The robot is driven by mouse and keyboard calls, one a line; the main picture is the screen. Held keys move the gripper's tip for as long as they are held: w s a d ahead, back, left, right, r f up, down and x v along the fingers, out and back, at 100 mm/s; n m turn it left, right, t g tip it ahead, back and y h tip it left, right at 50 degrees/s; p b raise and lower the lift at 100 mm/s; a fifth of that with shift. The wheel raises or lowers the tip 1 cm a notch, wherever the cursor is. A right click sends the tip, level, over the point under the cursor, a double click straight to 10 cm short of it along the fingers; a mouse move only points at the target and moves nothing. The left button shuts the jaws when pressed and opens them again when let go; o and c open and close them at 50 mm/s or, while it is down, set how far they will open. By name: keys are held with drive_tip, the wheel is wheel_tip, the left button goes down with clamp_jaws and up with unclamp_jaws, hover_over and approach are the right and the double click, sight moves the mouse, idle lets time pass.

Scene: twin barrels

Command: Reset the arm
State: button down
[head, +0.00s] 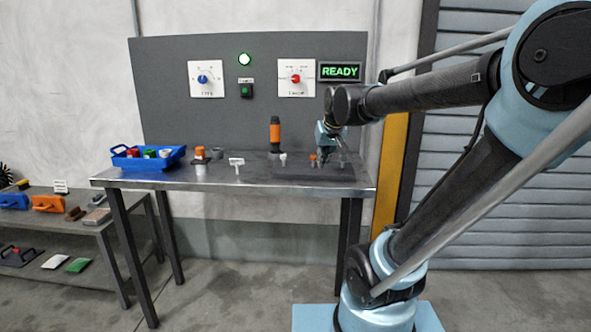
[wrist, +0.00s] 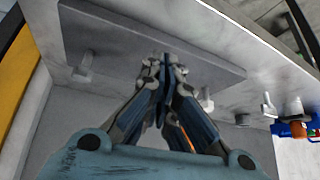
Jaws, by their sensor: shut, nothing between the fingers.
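My gripper (head: 327,150) hangs at the end of my arm over the right part of the metal table (head: 218,179). In the wrist view my gripper (wrist: 165,65) has its fingers together, with nothing seen between them. It is over a dark grey plate (head: 310,172), which also shows in the wrist view (wrist: 110,45). A small orange-topped piece (head: 313,160) stands close to the gripper in the head view. Whether the fingertips touch the plate cannot be told.
A blue bin (head: 148,163) with coloured pieces stands at the table's left. An orange and black upright tool (head: 275,134) stands at the back. A grey panel holds a blue dial (head: 202,79), a red dial (head: 296,78) and a lit READY sign (head: 340,71). A low shelf (head: 98,220) stands left.

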drive_tip(key=s+d+f+g, duration=0.2)
drive_tip(key=s+d+f, duration=0.3)
drive_tip(key=s+f, duration=0.4)
drive_tip(key=s+d+f+m+g+h, duration=0.1)
drive_tip(key=s+d+f, duration=0.4)
drive_tip(key=s, duration=0.8)
wheel_tip(320, 180, down, 4)
drive_tip(key=shift+r+m+g+h, duration=0.15)
drive_tip(key=shift+m+g+h, duration=0.15)
drive_tip(key=shift+g, duration=0.2)
drive_tip(key=shift+s+d, duration=0.1)
